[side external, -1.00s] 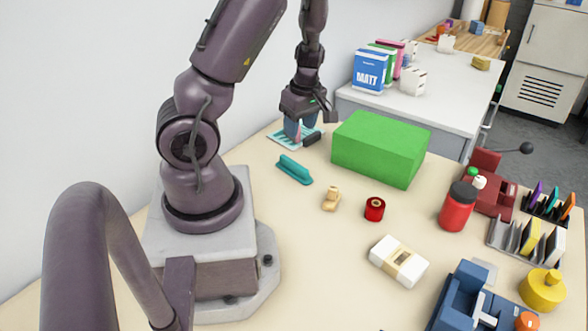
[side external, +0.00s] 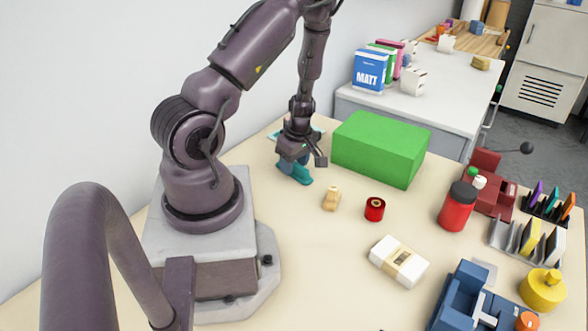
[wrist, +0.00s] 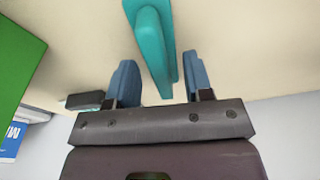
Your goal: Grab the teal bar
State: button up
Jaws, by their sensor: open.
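The teal bar (side external: 296,173) lies on the beige bench, left of the green box, and is partly hidden by my gripper in the side external view. In the wrist view the teal bar (wrist: 152,40) runs from the top down into the space between my blue fingers. My gripper (side external: 293,165) is over the bar, pointing down. In the wrist view my gripper (wrist: 160,80) is open, with one finger on each side of the bar. Gaps show between the bar and both fingers, the right one narrower.
A large green box (side external: 380,147) stands close to the right of my gripper. A small tan piece (side external: 331,198) and a red spool (side external: 374,208) lie nearer the camera. A dark block (wrist: 85,100) shows left of the fingers. Open bench lies in front.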

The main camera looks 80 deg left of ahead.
jog(key=shift+f, duration=0.2)
grip_shut()
